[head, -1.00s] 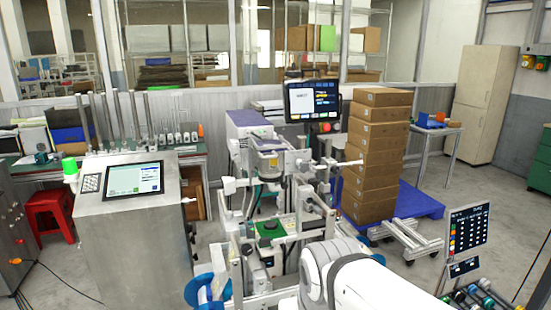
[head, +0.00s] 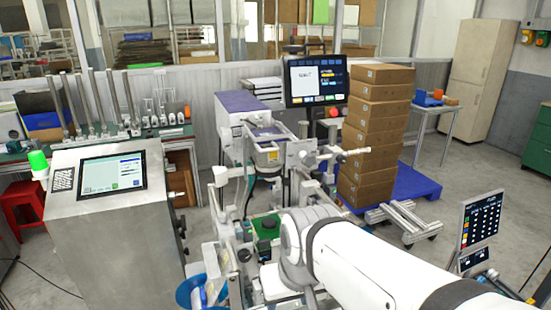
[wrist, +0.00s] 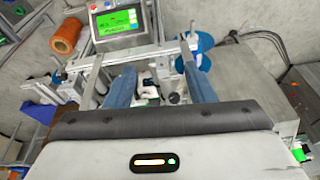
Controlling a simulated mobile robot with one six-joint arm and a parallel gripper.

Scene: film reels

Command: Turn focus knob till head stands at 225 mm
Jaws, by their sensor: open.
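The machine with a purple-and-white head (head: 240,110) stands in the middle of the head view. Below the head is a green plate (head: 262,236) with a dark round piece on it. I cannot tell which part is the focus knob, and no 225 mm reading is legible. My white arm crosses the lower right of the head view and covers part of the machine's base; my gripper is not visible there. In the wrist view my gripper (wrist: 158,68) is open, its two blue fingers apart. Small white and dark machine parts (wrist: 152,92) show beyond and between them; contact cannot be judged.
A steel cabinet with a touchscreen (head: 112,172) stands left. Stacked cartons (head: 376,130) on a blue pallet (head: 412,184) and a small panel (head: 480,222) are right. The wrist view shows a green-screen display (wrist: 117,22), an orange spool (wrist: 66,34) and a blue reel (wrist: 203,48).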

